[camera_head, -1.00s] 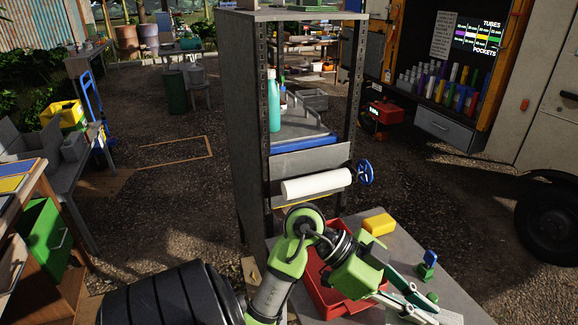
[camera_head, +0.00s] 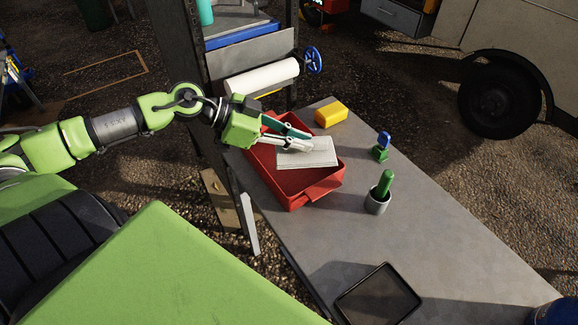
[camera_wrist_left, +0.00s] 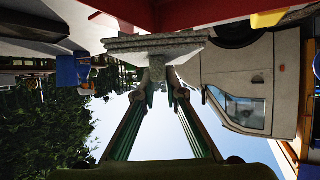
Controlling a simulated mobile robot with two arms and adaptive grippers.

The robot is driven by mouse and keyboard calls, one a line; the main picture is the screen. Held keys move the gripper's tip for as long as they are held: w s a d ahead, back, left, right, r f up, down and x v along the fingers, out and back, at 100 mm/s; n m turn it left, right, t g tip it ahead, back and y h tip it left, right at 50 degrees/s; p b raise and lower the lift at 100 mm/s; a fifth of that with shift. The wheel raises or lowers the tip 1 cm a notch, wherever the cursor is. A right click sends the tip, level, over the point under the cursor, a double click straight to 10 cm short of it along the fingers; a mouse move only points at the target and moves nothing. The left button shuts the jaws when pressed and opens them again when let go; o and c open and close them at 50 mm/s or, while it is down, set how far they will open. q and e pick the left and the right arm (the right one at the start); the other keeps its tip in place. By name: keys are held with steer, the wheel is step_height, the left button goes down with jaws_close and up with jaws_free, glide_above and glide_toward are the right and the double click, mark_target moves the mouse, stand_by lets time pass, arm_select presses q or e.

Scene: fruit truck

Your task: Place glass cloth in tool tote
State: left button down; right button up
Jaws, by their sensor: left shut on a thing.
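The glass cloth (camera_head: 308,157) is a flat, pale grey-white rectangle. It shows over the opening of the red tool tote (camera_head: 294,203), and its right side overlaps the tote's right rim in the picture. My left gripper (camera_head: 310,142) is shut on the cloth's far edge. In the left wrist view, the cloth (camera_wrist_left: 155,43) is between the fingertips (camera_wrist_left: 163,78), and the red tote (camera_wrist_left: 215,12) shows along the top edge. I cannot tell whether the cloth touches the tote. My right gripper is not in view.
The tote stands on a grey table (camera_head: 340,225). A yellow block (camera_head: 331,114), a small green-and-blue item (camera_head: 381,147), a potted green cactus-like item (camera_head: 379,193) and a black-rimmed tray (camera_head: 378,296) share the table. A rack with a white roll (camera_head: 262,78) stands behind.

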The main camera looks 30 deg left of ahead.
arm_select(q)
steer(key=shift+n+t+y, duration=0.3)
steer(key=shift+n+t, duration=0.1)
steer(key=shift+n, duration=0.1)
steer(key=a, duration=0.1)
steer(key=w+a+f, duration=0.1)
steer(key=a, duration=0.1)
steer(key=shift+w+a+f, duration=0.15)
steer(key=shift+w+f, duration=0.2)
steer(key=shift+w, duration=0.05)
steer(key=f, duration=0.2)
steer(key=f+b, duration=0.1)
steer(key=f, duration=0.2)
steer(key=shift+w+a, duration=0.15)
steer(key=shift+a, duration=0.05)
glide_above(291, 173)
step_height(291, 173, down, 4)
steer(key=shift+f+b, duration=0.1)
steer(key=shift+b, duration=0.25)
steer(key=shift+a+f, duration=0.1)
steer(key=shift+f, duration=0.25)
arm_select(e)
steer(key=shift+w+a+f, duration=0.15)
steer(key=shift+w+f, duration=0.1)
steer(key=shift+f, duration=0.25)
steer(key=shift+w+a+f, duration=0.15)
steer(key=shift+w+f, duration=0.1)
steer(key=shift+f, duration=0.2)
arm_select(q)
steer(key=shift+f, duration=0.15)
